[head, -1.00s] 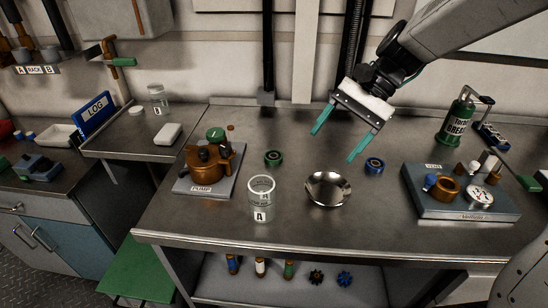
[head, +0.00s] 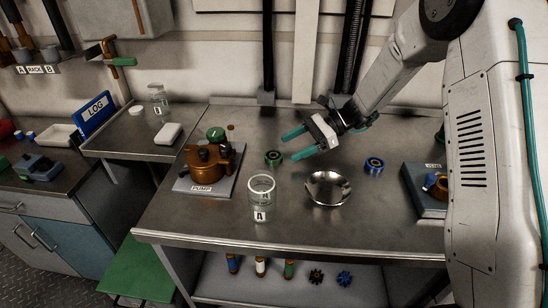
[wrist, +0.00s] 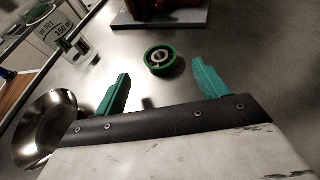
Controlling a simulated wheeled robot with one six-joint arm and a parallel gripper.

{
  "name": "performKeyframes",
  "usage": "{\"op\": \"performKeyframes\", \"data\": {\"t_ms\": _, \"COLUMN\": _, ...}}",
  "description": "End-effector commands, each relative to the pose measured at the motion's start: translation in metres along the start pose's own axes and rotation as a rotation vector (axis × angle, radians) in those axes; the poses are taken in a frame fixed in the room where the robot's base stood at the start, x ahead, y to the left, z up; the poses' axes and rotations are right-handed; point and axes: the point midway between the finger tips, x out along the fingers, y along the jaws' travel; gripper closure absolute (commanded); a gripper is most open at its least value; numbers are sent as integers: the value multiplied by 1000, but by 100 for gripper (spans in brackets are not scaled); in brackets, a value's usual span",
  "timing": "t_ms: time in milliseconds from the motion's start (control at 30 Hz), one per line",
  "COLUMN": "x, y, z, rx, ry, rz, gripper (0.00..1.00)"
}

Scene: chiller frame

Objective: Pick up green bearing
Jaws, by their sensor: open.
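The green bearing (head: 273,158) is a small green ring with a metal centre, lying flat on the steel bench to the right of the pump. It also shows in the wrist view (wrist: 160,58), just beyond my fingertips and between their lines. My gripper (head: 290,145) is open and empty, with its teal fingers pointing left toward the bearing. In the wrist view my gripper (wrist: 160,80) has its two fingers wide apart. The bearing is not between the fingers; a gap of bench shows before it.
A copper pump (head: 207,162) on a plate stands left of the bearing. A glass jar (head: 261,192) marked A and a shiny bowl (head: 328,188) stand nearer the front edge. A blue bearing (head: 374,166) lies to the right. My arm hides much of the bench's right end.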

Motion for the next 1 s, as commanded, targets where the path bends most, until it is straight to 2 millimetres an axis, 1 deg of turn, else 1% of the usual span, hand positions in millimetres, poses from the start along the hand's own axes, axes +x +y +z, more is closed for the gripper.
{"op": "performKeyframes", "data": {"t_ms": 200, "x": 33, "y": 0, "z": 0, "rx": 0, "ry": 0, "rz": 3, "gripper": 27}}
{"op": "performKeyframes", "data": {"t_ms": 267, "x": 41, "y": 0, "z": 0, "rx": 0, "ry": 1, "rz": 3, "gripper": 27}}
{"op": "performKeyframes", "data": {"t_ms": 333, "x": 45, "y": 0, "z": -1, "rx": 0, "ry": 2, "rz": 1, "gripper": 27}}
{"op": "performKeyframes", "data": {"t_ms": 500, "x": 45, "y": 0, "z": -1, "rx": -1, "ry": 1, "rz": 0, "gripper": 27}}
{"op": "performKeyframes", "data": {"t_ms": 533, "x": 45, "y": 0, "z": -1, "rx": -1, "ry": 1, "rz": 0, "gripper": 30}}
{"op": "performKeyframes", "data": {"t_ms": 567, "x": 45, "y": 0, "z": 0, "rx": -1, "ry": 1, "rz": 0, "gripper": 39}}
{"op": "performKeyframes", "data": {"t_ms": 600, "x": 45, "y": 0, "z": 0, "rx": -1, "ry": 1, "rz": 0, "gripper": 50}}
{"op": "performKeyframes", "data": {"t_ms": 667, "x": 45, "y": 0, "z": 0, "rx": -1, "ry": 1, "rz": 0, "gripper": 66}}
{"op": "performKeyframes", "data": {"t_ms": 700, "x": 45, "y": 0, "z": 0, "rx": -1, "ry": 1, "rz": 0, "gripper": 78}}
{"op": "performKeyframes", "data": {"t_ms": 733, "x": 45, "y": 0, "z": 0, "rx": -1, "ry": 1, "rz": 0, "gripper": 79}}
{"op": "performKeyframes", "data": {"t_ms": 1000, "x": 44, "y": 0, "z": 1, "rx": -2, "ry": 1, "rz": 0, "gripper": 79}}
